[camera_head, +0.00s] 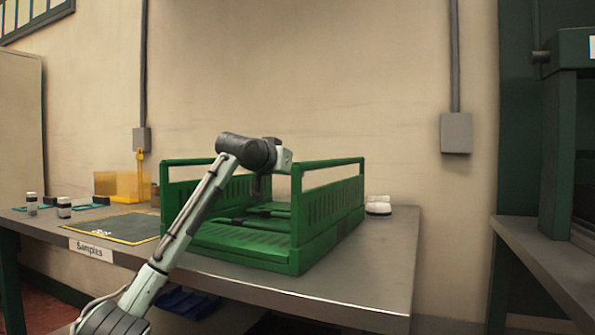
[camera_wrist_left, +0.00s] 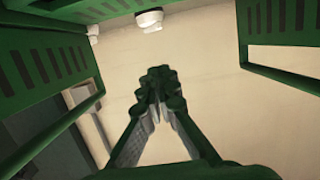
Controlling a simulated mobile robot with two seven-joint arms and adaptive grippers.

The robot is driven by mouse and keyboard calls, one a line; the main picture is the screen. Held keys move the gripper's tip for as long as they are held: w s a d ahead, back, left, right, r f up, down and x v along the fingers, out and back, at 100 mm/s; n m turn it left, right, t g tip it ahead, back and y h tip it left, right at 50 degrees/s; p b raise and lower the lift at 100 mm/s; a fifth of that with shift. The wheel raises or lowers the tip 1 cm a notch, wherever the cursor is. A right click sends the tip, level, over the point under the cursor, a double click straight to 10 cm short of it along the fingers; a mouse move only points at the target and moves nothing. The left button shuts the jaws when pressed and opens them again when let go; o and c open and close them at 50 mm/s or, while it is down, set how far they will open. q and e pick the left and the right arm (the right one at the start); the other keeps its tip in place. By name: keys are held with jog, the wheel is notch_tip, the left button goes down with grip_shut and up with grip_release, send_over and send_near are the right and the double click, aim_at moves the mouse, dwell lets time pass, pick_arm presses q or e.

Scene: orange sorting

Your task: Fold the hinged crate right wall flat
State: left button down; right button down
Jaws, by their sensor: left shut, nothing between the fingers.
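The green crate (camera_head: 245,250) sits on the table. Its right wall (camera_head: 337,203) stands upright, with slots and a top bar. Its left wall (camera_head: 200,186) also stands, partly hidden behind my left arm. The front side is low and open, and dark green panels (camera_head: 262,216) lie inside. My left gripper (camera_head: 257,193) points down over the crate between the two standing walls, apart from the right wall. In the wrist view its fingers (camera_wrist_left: 160,78) are shut and empty, with slotted green walls (camera_wrist_left: 45,60) on both sides; I cannot tell which is which. My right gripper is out of view.
White objects (camera_head: 378,206) lie behind the crate's right wall. A dark mat (camera_head: 112,228), a yellow bin (camera_head: 122,186) and small containers (camera_head: 64,207) are on the left. The tabletop (camera_head: 375,265) is clear to the crate's right. A second table (camera_head: 545,262) stands at far right.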

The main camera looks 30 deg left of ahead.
pick_arm(q)
jog(key=shift+s+f, duration=0.85)
jog(key=shift+f, duration=0.25)
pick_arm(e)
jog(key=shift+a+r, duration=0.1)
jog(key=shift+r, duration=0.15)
